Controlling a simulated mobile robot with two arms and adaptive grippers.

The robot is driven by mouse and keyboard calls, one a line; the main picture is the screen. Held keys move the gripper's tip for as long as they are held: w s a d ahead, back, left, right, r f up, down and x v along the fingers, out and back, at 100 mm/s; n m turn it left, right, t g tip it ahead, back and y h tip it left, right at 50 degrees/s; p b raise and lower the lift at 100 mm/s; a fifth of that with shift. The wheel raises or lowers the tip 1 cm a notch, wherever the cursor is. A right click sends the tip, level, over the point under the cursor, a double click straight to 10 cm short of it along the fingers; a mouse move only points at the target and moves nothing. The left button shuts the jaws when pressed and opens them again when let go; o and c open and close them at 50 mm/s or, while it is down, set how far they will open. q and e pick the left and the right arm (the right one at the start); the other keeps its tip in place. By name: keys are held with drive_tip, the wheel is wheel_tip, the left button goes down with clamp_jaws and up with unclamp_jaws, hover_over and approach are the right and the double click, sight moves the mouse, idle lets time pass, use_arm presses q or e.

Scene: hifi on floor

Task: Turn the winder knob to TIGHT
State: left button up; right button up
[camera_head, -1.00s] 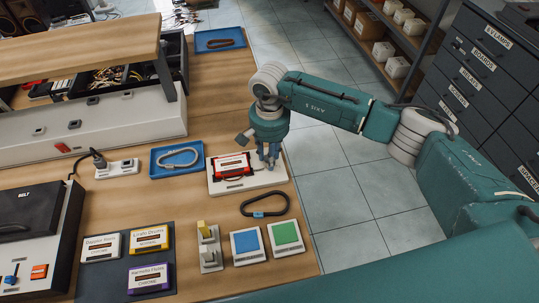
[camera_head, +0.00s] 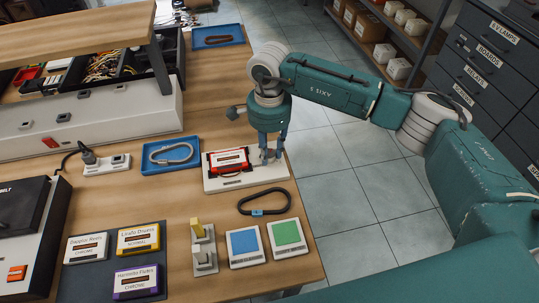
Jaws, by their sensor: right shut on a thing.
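A white-based unit (camera_head: 240,182), which appears to be the winder, holds a red-framed cassette with a white label (camera_head: 231,160). It sits on the wooden bench near its right edge. My right gripper (camera_head: 272,156) points down at the right side of this unit, beside the cassette. It is shut on a small part there, likely the winder knob, which the fingers hide. The knob's setting and any TIGHT mark cannot be read. My left gripper is not in view.
A black belt loop (camera_head: 264,201) lies in front of the unit. Blue tray (camera_head: 171,157) stands to its left, another (camera_head: 217,36) at the back. Blue (camera_head: 244,243) and green pads (camera_head: 288,234) and labelled cassettes (camera_head: 138,238) lie nearer.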

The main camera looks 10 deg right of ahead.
sight(269, 153)
drive_tip(key=m+b, duration=0.3)
drive_tip(key=m, duration=0.1)
drive_tip(key=shift+m, duration=0.3)
drive_tip(key=shift+m+b, duration=0.85)
drive_tip(key=shift+m, duration=0.95)
drive_tip(key=shift+w+r, duration=0.1)
drive_tip(key=shift+r, duration=0.05)
drive_tip(key=o, duration=1.2)
drive_tip(key=shift+c, duration=0.2)
wheel_tip(269, 153, up, 12)
